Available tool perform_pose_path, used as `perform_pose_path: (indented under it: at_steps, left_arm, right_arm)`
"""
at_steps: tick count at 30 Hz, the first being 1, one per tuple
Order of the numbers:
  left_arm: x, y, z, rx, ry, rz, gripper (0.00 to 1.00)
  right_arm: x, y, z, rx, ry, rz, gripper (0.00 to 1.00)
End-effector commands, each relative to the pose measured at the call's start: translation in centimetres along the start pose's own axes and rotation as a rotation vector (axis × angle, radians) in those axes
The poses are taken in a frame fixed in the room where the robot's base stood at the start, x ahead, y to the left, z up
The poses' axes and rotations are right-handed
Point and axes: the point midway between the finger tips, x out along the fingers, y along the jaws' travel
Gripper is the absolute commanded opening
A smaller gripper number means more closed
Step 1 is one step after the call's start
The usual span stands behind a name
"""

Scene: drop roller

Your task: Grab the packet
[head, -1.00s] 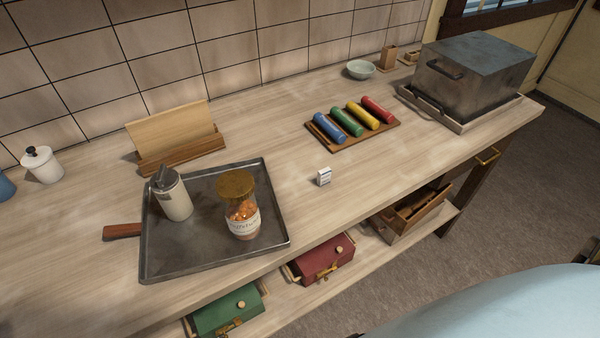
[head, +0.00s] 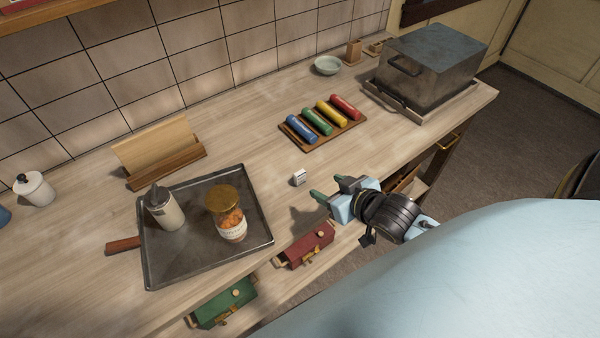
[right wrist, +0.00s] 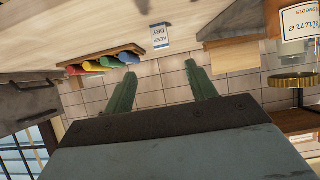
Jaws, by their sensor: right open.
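The small white packet (head: 299,177) stands on the wooden counter (head: 262,150), to the right of the metal tray. In the right wrist view it is the white packet (right wrist: 160,36) with "KEEP DRY" print, beyond the fingertips. My right gripper (head: 314,195) is over the counter's front part, close to the packet on its right and near side. Its two green fingers (right wrist: 162,85) are apart with nothing between them. My left gripper is not in view.
A metal tray (head: 180,265) holds a jar (head: 226,214) and a dispenser (head: 165,208). A rack with colored rollers (head: 322,121) lies behind the packet. A metal box (head: 432,65) stands at the far right. The counter around the packet is clear.

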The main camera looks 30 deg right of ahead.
Motion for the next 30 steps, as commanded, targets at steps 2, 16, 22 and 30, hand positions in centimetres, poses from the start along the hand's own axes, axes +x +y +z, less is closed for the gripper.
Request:
perform_pose_path:
  at_steps: [2,16,22,30]
  left_arm:
    - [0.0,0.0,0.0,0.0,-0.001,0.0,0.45]
    - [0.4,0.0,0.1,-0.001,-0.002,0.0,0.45]
    - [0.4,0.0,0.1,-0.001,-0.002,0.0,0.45]
    - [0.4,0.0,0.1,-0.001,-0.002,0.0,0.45]
  right_arm:
    - [0.5,0.1,-0.5,0.003,0.021,-0.005,0.56]
    - [7.7,0.1,-0.7,0.003,0.023,-0.005,0.56]
    - [8.8,0.0,-0.6,0.004,0.023,-0.006,0.56]
    - [12.2,-0.1,-0.2,0.003,0.023,-0.005,0.56]
